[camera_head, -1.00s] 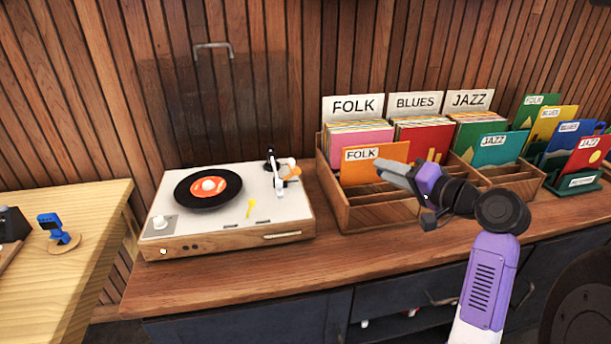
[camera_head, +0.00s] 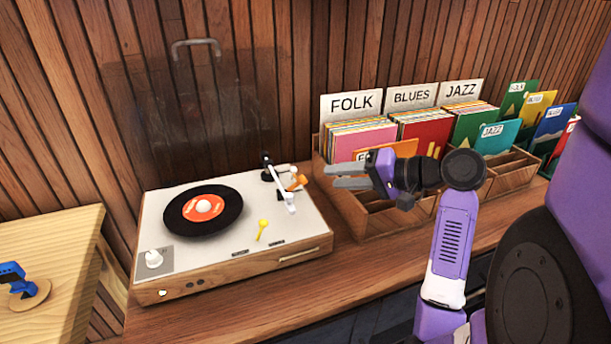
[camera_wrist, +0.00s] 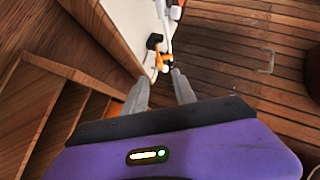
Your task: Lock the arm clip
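The turntable (camera_head: 150,288) stands on the wooden counter with a record (camera_head: 190,228) on its platter. Its white tonearm (camera_head: 286,196) is at the right rear of the deck, by an orange clip piece (camera_head: 297,183). The orange clip also shows in the wrist view (camera_wrist: 159,60), just beyond my fingertips. Whether the clip is locked cannot be told. My gripper (camera_head: 328,176) is to the right of the tonearm, pointing left at it, with its two fingers apart and nothing between them. In the wrist view my gripper (camera_wrist: 160,80) is open too.
A wooden record crate (camera_head: 375,222) with FOLK, BLUES and JAZZ dividers stands right behind my gripper. The turntable's clear lid (camera_head: 205,120) is raised at the back. A yellow knob (camera_head: 262,225) sticks up at the deck's front. A light wood table (camera_head: 60,235) is at left.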

